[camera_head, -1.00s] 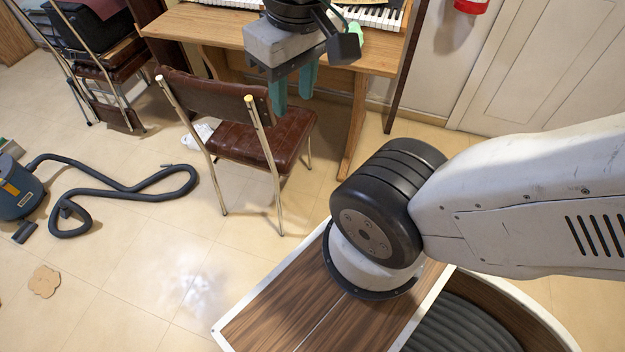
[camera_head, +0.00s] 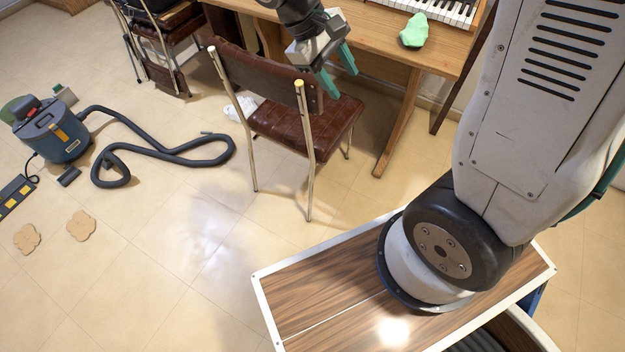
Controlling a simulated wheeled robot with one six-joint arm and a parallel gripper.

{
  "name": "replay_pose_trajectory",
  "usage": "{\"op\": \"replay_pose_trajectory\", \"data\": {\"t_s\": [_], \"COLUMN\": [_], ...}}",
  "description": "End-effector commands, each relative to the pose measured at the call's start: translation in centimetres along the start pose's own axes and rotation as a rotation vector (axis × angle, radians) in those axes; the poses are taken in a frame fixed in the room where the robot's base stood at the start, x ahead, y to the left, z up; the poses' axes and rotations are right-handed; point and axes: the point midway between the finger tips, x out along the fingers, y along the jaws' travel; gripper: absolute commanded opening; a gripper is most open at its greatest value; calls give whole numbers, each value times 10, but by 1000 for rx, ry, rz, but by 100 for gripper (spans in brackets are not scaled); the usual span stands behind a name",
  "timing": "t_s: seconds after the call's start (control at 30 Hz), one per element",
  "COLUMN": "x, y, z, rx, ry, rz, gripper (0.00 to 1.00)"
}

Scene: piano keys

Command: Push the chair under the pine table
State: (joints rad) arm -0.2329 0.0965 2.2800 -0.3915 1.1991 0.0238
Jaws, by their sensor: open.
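The chair (camera_head: 280,128) has a dark brown seat and backrest and metal legs. It stands in front of the pine table (camera_head: 385,52), its back toward me. The far part of the seat is close to the table's front edge. My gripper (camera_head: 340,76) has teal fingers, spread apart and empty. In the picture it overlaps the right end of the backrest, above the seat. I cannot tell whether it touches the chair.
A keyboard (camera_head: 440,8) and a green lump (camera_head: 414,30) are on the table. Stacked chairs (camera_head: 160,35) stand at the back left. A vacuum cleaner (camera_head: 52,132) and its hose (camera_head: 165,157) lie left of the chair. Two tan flat pieces (camera_head: 81,226) lie on the open floor at left.

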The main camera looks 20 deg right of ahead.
Motion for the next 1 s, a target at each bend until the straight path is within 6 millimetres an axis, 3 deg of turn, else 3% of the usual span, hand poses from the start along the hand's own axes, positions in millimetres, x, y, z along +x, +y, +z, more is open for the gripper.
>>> {"op": "replay_pose_trajectory", "data": {"t_s": [0.1,0.37,0.67,0.9,1.0], "x": [27,102,214,312,354], "y": [-9,-40,-83,-116,-135], "z": [-42,-120,-205,-296,-327], "rx": [-105,-338,-644,-949,-1076], "ry": [-87,-248,-369,-332,-303], "rz": [72,234,464,732,829], "gripper": [47,47,47,47,47]}}
